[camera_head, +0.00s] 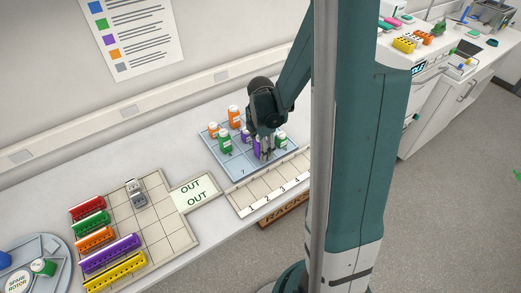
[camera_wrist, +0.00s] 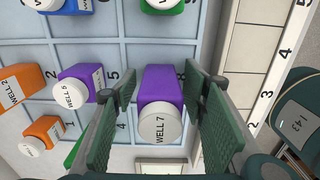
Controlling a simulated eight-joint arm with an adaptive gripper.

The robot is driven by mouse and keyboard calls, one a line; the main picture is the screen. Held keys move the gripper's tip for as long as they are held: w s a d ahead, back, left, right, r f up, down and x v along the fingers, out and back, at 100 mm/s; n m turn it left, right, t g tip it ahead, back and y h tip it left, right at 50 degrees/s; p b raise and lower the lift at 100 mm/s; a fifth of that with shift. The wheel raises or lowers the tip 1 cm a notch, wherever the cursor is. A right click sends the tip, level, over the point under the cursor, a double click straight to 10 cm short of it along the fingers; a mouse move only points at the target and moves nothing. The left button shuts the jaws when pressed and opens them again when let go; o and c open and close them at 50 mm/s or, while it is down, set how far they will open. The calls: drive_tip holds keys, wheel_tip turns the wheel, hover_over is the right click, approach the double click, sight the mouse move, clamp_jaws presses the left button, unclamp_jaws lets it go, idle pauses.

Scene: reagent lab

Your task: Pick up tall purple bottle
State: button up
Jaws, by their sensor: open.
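A purple bottle (camera_wrist: 163,84) with a white cap marked WELL 7 stands between the fingers of my gripper (camera_wrist: 158,94) in the wrist view. The fingers are open, one on each side, with gaps showing between them and the bottle. A second purple bottle (camera_wrist: 87,80) with a white cap stands to its left and looks smaller. In the head view my gripper (camera_head: 265,152) points down over the blue tray, and the purple bottle (camera_head: 257,143) there is partly hidden by it.
The blue gridded tray (camera_head: 238,170) also holds orange bottles (camera_head: 234,113) and green bottles (camera_head: 225,143). A numbered rack strip (camera_head: 262,196) lies along its front. Colored racks (camera_head: 110,252) stand on a gridded board at left.

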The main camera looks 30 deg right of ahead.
idle(0.3)
drive_tip(key=c, duration=1)
drive_tip(key=shift+r, duration=0.15)
drive_tip(key=shift+r+p, duration=0.3)
drive_tip(key=shift+r, duration=4.55)
